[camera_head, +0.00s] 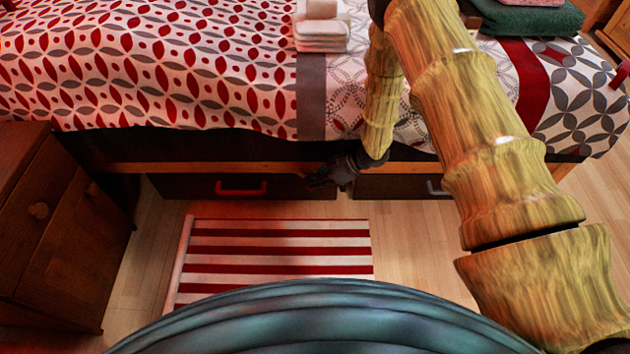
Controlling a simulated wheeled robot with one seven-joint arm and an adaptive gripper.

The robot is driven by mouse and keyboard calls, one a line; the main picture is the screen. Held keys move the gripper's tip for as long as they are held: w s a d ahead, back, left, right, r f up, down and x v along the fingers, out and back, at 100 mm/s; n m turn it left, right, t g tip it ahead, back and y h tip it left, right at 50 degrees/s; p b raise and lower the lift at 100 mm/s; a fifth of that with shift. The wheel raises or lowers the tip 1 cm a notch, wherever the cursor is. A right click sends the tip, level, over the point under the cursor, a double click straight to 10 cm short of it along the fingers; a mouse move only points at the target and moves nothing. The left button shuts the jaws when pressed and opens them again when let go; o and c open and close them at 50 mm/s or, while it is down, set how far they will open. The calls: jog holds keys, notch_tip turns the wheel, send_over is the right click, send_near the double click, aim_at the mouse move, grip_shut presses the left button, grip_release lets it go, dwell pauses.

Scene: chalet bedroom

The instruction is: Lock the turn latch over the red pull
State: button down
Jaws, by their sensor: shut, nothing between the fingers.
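The red pull (241,189) is a bar handle on the front of a dark drawer (182,187) under the bed. I cannot make out a turn latch above it; the strip over the pull is dark. My gripper (318,181) is dark and small in this view, at the right end of that drawer, right of the red pull and apart from it. Its fingers look closed and empty, pointing left. Whether it touches the drawer front or the wooden rail (215,168) above, I cannot tell.
A second drawer with a grey pull (437,188) is to the right. A striped rug (275,260) lies on the floor before the drawers. A wooden nightstand (65,240) stands at left.

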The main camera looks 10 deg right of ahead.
jog(key=shift+r, duration=0.1)
jog(key=shift+r+p, duration=0.75)
jog(key=shift+p, duration=0.15)
jog(key=p+v, duration=0.6)
jog(key=v, duration=0.8)
jog(key=shift+s+f, duration=0.1)
jog(key=shift+f, duration=0.05)
